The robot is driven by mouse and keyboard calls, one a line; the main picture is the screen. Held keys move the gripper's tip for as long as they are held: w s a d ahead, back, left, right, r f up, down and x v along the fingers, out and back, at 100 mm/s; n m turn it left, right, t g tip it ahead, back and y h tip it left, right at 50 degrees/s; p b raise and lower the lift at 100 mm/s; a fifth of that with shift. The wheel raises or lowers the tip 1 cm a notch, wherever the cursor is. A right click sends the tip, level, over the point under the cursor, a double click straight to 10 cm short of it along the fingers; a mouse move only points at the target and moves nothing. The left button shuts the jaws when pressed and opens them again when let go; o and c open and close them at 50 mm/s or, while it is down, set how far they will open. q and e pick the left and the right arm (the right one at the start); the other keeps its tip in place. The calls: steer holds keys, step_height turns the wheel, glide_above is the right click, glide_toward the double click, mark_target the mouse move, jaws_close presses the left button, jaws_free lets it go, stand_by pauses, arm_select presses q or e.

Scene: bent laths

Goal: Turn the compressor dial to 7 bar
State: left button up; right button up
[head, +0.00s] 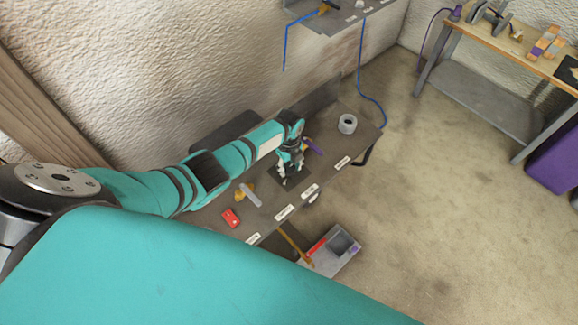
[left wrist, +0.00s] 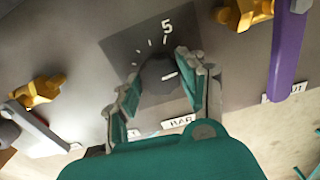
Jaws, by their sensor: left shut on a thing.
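The compressor dial (left wrist: 158,72) is a dark round knob on a darker square plate in the left wrist view. A white mark on its face sits toward its right side. White ticks and a number 5 stand above it, with a BAR label (left wrist: 178,122) below; other numbers are not visible. My left gripper (left wrist: 158,88) has its two teal fingers on either side of the dial, shut on it. In the head view my left gripper (head: 289,170) reaches down onto the dark plate (head: 290,180) and hides the dial. My right gripper is not in view.
A purple lever (head: 314,146) lies close to the gripper, beside a yellow fitting (left wrist: 245,12). A grey lever (head: 250,195), a red object (head: 231,218) and a grey ring (head: 347,124) are on the same grey bench. A grey box (head: 332,249) stands below its front edge.

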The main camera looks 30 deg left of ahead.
mark_target(288, 168)
arm_select(q)
steer(key=shift+m, duration=0.4)
steer(key=o, duration=1.2)
steer(key=shift+r, duration=0.1)
step_height(288, 168, up, 12)
steer(key=shift+f, duration=0.1)
stand_by(0.3)
